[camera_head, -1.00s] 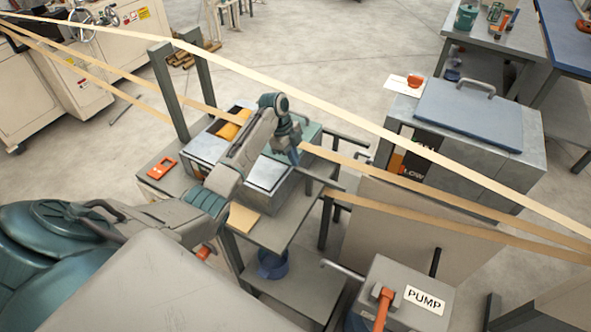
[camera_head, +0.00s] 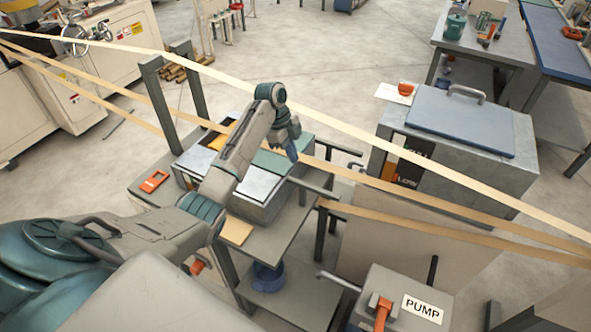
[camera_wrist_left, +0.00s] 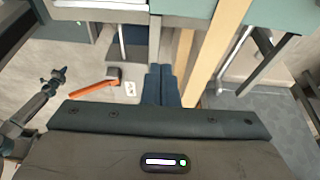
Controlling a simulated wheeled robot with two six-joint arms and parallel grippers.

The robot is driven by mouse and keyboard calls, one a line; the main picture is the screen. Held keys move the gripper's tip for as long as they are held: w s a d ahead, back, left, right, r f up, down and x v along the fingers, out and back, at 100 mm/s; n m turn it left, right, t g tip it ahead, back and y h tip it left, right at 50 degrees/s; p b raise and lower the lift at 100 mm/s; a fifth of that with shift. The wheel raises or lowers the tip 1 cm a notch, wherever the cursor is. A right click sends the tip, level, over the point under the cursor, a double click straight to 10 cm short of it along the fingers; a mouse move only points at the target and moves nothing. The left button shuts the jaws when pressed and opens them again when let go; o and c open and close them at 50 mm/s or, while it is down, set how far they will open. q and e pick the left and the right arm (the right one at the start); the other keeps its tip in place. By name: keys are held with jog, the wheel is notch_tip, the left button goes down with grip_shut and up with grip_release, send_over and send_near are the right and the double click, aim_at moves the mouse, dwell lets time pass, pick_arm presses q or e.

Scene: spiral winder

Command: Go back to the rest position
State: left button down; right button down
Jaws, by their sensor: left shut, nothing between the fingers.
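My left arm reaches in from the left in the head view. My left gripper (camera_head: 292,153) hangs at its end, above the metal box station and close to the tan strips in the picture. In the left wrist view the two dark fingers (camera_wrist_left: 161,84) lie together, shut and empty. A tan strip (camera_wrist_left: 210,50) runs just right of them. My right gripper does not show in the head view.
Long tan strips (camera_head: 420,193) stretch across the space. The metal box (camera_head: 264,172) stands under my arm on a grey table (camera_head: 252,254). A PUMP unit (camera_head: 402,300) is at the lower right. A blue-lidded cabinet (camera_head: 452,122) stands to the right.

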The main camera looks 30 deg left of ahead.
pick_arm(q)
jog(key=s+d+f+n+y, duration=0.1)
jog(key=s+d+f+n, duration=0.25)
jog(key=s, duration=0.25)
jog(key=s+d+f+n+t+y, duration=0.1)
jog(key=s+d+f+n, duration=0.1)
jog(key=s+f, duration=0.3)
jog(key=s+d+f+n+y, duration=0.1)
jog(key=s+d+f+n, duration=0.15)
jog(key=s, duration=0.55)
jog(key=s+d+r+n+t+y, duration=0.15)
jog(key=s+n, duration=0.25)
jog(key=s, duration=0.5)
jog(key=s+d+r+n+t, duration=0.1)
jog(key=s+r+n, duration=0.25)
jog(key=s, duration=0.65)
notch_tip(320, 180, down, 34)
jog(key=a+n+g+b, duration=0.1)
jog(key=a+b, duration=0.2)
jog(key=s+f+g+b, duration=0.1)
jog(key=s+f+b, duration=0.1)
jog(key=s+f, duration=1.6)
notch_tip(320, 180, down, 3)
jog(key=shift+s+a+f, duration=0.1)
jog(key=shift+s+a, duration=0.25)
jog(key=shift+s, duration=0.05)
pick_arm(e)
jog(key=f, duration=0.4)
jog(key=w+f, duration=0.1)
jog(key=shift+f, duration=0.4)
